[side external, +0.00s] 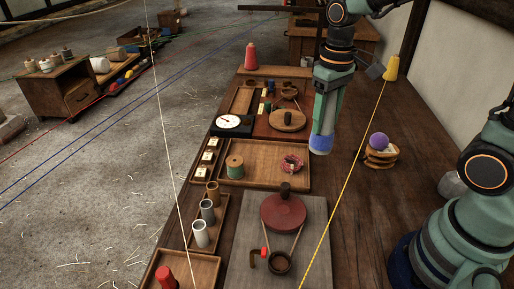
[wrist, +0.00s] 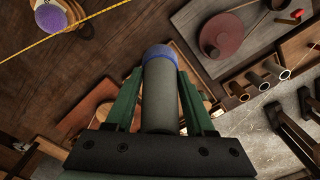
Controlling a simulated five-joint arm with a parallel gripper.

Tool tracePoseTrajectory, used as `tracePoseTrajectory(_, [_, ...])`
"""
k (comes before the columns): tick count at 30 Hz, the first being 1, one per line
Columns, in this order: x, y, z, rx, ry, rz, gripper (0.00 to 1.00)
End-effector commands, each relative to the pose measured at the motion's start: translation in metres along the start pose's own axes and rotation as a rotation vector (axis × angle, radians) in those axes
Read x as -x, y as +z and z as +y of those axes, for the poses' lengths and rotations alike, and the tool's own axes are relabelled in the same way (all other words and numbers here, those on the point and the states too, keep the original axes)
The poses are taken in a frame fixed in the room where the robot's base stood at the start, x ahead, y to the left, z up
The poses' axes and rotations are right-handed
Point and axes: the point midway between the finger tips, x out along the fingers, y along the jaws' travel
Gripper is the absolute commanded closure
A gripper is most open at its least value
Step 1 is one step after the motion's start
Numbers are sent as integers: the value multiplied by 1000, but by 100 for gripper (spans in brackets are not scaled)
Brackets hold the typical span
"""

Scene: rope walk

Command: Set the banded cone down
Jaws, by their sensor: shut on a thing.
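My gripper (side external: 324,118) points down over the workbench and is shut on the banded cone (side external: 320,145), whose blue end shows below the fingers. In the wrist view my gripper (wrist: 158,78) has its two green fingers on either side of the cone's grey body (wrist: 160,98), with the blue band at the far end. In the side view the blue end appears just right of a wooden tray (side external: 303,187). I cannot tell how far it is above the bench.
A purple ball on a tan stack (side external: 381,157) stands to the right. A yellow rope (side external: 345,188) runs from a yellow cone (side external: 392,67). Bare bench (side external: 350,205) lies between.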

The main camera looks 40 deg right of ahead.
Motion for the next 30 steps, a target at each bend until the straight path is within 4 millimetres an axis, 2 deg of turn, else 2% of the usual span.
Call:
tracePoseTrajectory(8, [0, -2, 2, -5, 0, -1, 99])
tracePoseTrajectory(11, [2, -11, 11, -28, 0, -2, 99])
tracePoseTrajectory(14, [5, -27, 30, -76, 0, -2, 99])
tracePoseTrajectory(17, [7, -49, 61, -144, 0, -3, 99])
tracePoseTrajectory(21, [8, -75, 113, -246, 0, -2, 99])
tracePoseTrajectory(25, [4, -91, 167, -340, 0, -3, 99])
tracePoseTrajectory(30, [-5, -98, 241, -462, -1, -4, 99])
